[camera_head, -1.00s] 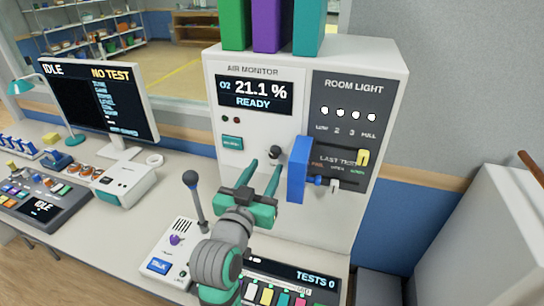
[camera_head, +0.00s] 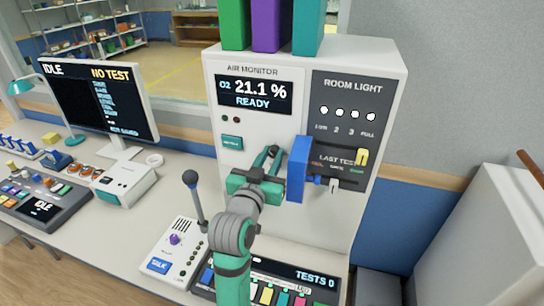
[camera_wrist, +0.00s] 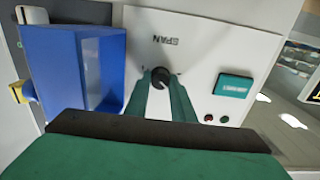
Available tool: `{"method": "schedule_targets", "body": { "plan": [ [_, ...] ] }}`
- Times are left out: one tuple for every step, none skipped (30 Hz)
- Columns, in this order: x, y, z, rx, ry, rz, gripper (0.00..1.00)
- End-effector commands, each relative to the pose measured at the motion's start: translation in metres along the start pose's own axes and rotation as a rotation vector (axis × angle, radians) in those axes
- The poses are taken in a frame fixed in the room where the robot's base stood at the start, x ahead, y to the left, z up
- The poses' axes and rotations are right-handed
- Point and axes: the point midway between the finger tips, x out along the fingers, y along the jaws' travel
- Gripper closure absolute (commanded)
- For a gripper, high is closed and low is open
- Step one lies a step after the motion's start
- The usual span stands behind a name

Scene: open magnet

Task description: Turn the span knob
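The span knob (camera_wrist: 160,77) is a small dark round knob on the white face of the air monitor (camera_head: 312,213), beneath the printed word SPAN in the wrist view. My gripper (camera_head: 271,152) has its green fingers at the panel, left of the blue box-shaped part. In the wrist view the two fingertips (camera_wrist: 161,80) sit on either side of the knob, closed in against it. In the head view the fingers hide the knob. The monitor display (camera_head: 254,93) reads O2 21.1 % and READY.
The blue box-shaped part (camera_head: 298,168) sticks out close to the right of my fingers; it also shows in the wrist view (camera_wrist: 72,70). A teal button (camera_head: 232,143) lies left of them. A dark slider panel (camera_head: 345,125) is at right.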

Motion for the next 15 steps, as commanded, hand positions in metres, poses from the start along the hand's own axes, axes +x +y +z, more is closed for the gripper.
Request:
{"method": "schedule_targets", "body": {
  "plan": [
    [-0.0002, 0.0001, 0.0001, 0.0, 0.0, 0.0, 1.0],
    [-0.0002, 0.0002, 0.0001, 0.0, 0.0, 0.0, 1.0],
    [-0.0001, 0.0003, 0.0001, -0.004, 0.0, 0.0, 1.0],
    [-0.0001, 0.0005, 0.0001, -0.011, 0.0, 0.001, 1.0],
    [0.0, 0.0007, 0.0001, -0.023, 0.0, 0.001, 1.0],
    [0.0001, 0.001, 0.0001, -0.045, 0.0, 0.002, 1.0],
    [0.0002, 0.0012, 0.0001, -0.069, 0.0, 0.002, 1.0],
    [0.0002, 0.0014, 0.0002, -0.095, -0.001, 0.002, 1.0],
    [0.0003, 0.0014, 0.0003, -0.135, -0.001, 0.003, 1.0],
    [0.0003, 0.0013, 0.0003, -0.166, -0.001, 0.003, 1.0],
    [0.0004, 0.0015, 0.0004, -0.195, -0.001, 0.003, 1.0],
    [0.0004, 0.0012, 0.0005, -0.234, -0.002, 0.003, 1.0],
    [0.0003, 0.0007, 0.0005, -0.261, -0.001, 0.002, 1.0],
    [0.0004, 0.0009, 0.0005, -0.286, -0.001, 0.002, 1.0],
    [0.0005, 0.0011, 0.0005, -0.315, -0.001, 0.003, 1.0]
  ]
}}
